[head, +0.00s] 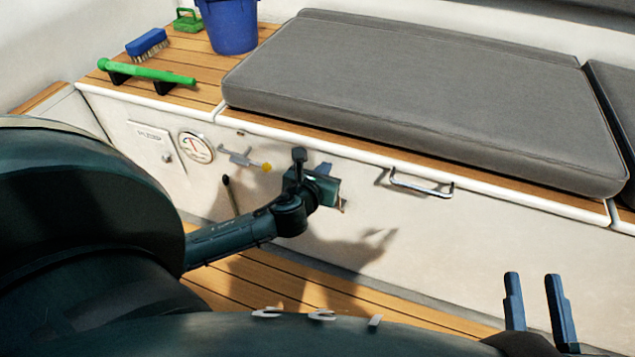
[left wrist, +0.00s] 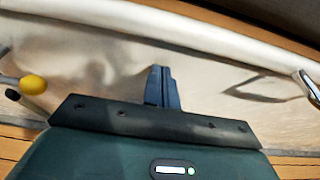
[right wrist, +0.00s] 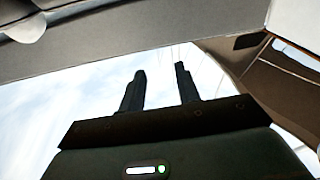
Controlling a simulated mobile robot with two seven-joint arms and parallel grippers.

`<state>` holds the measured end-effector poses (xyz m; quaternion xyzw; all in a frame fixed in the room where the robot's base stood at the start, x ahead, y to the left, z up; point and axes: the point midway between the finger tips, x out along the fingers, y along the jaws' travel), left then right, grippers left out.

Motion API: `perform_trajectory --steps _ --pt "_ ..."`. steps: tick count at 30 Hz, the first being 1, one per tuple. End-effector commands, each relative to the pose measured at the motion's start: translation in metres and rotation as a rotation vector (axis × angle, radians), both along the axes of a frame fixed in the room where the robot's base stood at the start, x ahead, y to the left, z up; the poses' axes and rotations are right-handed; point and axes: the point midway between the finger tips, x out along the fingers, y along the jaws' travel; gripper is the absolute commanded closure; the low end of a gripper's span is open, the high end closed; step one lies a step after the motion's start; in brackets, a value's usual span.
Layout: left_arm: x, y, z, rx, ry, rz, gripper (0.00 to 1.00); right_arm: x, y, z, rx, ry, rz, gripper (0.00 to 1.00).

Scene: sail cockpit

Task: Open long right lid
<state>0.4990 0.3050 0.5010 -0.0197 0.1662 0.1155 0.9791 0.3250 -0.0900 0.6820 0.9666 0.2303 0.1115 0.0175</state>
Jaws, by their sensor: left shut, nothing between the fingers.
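The long right lid (head: 375,165) lies flat and closed along the bench, with a white front edge and a grey cushion on top. A metal handle (head: 421,188) sits at its front edge; in the left wrist view the handle (left wrist: 310,84) is at the far right. My left gripper (head: 341,204) is left of the handle and apart from it, in front of the white bench front. Its fingers (left wrist: 161,88) are shut and empty. My right gripper (head: 533,277) is open and empty at the lower right; its spread fingers (right wrist: 160,82) show in the right wrist view.
A round gauge (head: 196,148) and a yellow-knobbed lever (head: 264,167) are on the bench front.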

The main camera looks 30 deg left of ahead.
Motion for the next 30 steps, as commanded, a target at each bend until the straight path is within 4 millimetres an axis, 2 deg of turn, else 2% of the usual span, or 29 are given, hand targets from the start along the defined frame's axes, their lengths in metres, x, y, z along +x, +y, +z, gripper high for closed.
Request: perform_trajectory --steps 1,6,22,28,30 --pt "-0.001 0.0 0.009 -0.001 -0.001 -0.001 1.0 0.0 0.0 0.004 0.002 -0.008 0.0 0.67" --pt "-0.001 0.0 0.023 0.001 0.001 0.001 1.0 -0.001 0.0 0.004 0.003 -0.011 0.002 0.67" --pt "-0.001 0.0 0.029 -0.001 0.005 0.001 1.0 -0.001 0.0 0.003 -0.008 -0.001 0.001 0.67" --pt "-0.001 0.0 0.045 -0.004 0.024 0.001 1.0 0.0 -0.002 0.012 -0.055 -0.007 -0.013 0.67" --pt "0.0 0.0 0.053 -0.008 0.034 0.001 1.0 -0.002 -0.007 0.005 -0.089 0.012 -0.034 0.67"
